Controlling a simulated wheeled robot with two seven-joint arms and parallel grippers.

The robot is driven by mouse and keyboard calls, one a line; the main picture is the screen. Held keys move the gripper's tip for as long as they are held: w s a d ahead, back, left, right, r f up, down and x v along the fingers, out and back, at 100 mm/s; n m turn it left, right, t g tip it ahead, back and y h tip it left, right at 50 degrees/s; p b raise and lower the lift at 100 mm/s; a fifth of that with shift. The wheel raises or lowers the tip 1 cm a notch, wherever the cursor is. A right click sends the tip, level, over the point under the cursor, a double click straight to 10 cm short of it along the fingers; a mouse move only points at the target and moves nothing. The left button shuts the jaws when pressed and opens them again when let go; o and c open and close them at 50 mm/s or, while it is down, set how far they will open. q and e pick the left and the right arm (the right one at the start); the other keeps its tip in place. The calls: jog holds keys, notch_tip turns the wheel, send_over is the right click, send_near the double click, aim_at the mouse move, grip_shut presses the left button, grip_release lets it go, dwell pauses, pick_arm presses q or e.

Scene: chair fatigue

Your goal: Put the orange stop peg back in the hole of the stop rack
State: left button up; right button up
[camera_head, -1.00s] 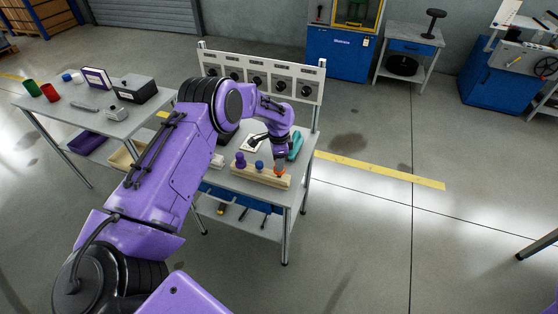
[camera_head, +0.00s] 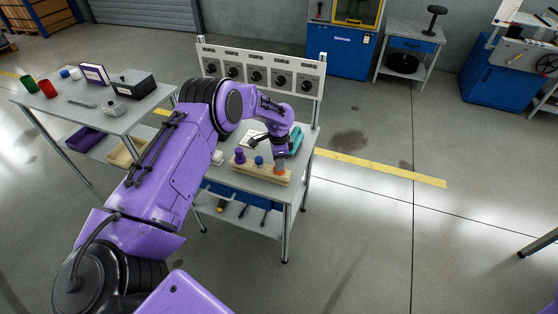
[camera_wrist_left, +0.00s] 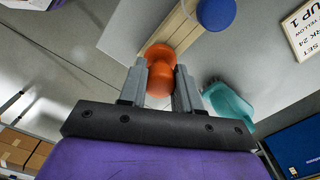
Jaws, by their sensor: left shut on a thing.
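The orange stop peg (camera_wrist_left: 159,70) is between the two grey fingers of my left gripper (camera_wrist_left: 160,88), which is shut on it. In the head view the left gripper (camera_head: 279,158) is at the right end of the pale wooden stop rack (camera_head: 258,174), with a little orange of the peg (camera_head: 280,171) showing below the fingers. The rack (camera_wrist_left: 178,28) also shows beyond the peg in the left wrist view. Whether the peg's lower end is in the hole or just above it cannot be told. My right gripper is out of view.
A purple peg (camera_head: 240,157) and a blue peg (camera_head: 259,161) stand in the rack. A teal object (camera_head: 295,140) lies close behind the gripper on the table. A panel with several dark dials (camera_head: 257,76) stands at the table's back. The floor to the right is open.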

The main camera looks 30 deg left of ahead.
pick_arm(q)
jog(key=shift+f, duration=0.25)
jog(key=o, duration=1)
jog(key=shift+o, duration=0.2)
notch_tip(320, 180, up, 11)
jog(key=shift+f+b, duration=0.2)
jog(key=shift+b, duration=0.95)
